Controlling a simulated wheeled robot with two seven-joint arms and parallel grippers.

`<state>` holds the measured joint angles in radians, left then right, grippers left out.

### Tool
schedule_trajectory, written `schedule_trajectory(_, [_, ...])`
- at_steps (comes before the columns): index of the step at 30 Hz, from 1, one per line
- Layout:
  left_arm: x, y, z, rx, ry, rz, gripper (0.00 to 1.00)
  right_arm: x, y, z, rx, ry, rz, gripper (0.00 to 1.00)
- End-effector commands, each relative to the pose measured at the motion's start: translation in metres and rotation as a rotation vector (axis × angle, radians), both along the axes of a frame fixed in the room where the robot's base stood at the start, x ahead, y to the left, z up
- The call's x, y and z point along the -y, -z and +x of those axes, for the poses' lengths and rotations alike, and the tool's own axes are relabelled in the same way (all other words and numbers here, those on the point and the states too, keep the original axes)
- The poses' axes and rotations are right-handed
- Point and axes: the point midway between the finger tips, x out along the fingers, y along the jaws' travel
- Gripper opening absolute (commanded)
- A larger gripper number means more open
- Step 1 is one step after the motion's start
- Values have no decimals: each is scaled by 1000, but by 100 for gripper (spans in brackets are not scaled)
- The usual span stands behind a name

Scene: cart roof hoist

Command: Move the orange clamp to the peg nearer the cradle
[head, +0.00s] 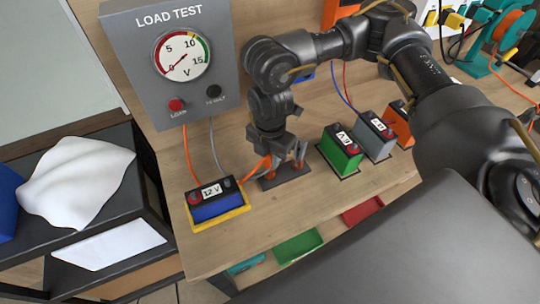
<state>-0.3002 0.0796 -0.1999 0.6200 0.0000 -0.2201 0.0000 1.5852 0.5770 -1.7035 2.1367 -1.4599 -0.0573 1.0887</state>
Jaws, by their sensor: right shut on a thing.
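The load tester (180,60) stands at the back left, with an orange and a grey cable running down from it. The 12 V battery (216,198) sits in the yellow cradle (222,220) at the bench's front left. Right of it is a dark peg stand (285,181). My right gripper (284,166) points down over this stand and is shut on the orange clamp (266,163), which is largely hidden by the fingers. I cannot tell whether the clamp touches a peg. The pegs are mostly covered by the gripper. My left gripper is out of view.
Green (341,150), grey (374,136) and orange (402,122) batteries stand right of the peg stand, close to my right arm. A dark shelf with a white cloth (78,180) is at the left. Green (297,246) and red (362,210) bins sit below the bench edge.

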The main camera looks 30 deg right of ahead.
Motion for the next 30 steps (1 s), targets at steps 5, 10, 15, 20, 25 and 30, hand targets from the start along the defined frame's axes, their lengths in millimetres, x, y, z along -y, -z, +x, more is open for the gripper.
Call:
schedule_trajectory(5, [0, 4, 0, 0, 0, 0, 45, 0, 5, 0, 1, 0, 0, 0])
schedule_trajectory(10, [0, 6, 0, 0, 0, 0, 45, 0, 10, 0, 1, 0, 0, 0])
schedule_trajectory(15, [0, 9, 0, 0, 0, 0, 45, 0, 14, 0, 0, 0, 0, 0])
schedule_trajectory(20, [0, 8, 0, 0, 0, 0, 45, 0, 14, 0, 0, 0, 0, 35])
schedule_trajectory(25, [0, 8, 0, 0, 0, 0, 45, 0, 14, 0, 0, 0, 0, 45])
schedule_trajectory(30, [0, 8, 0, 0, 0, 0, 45, 0, 13, 0, 0, 0, 0, 45])
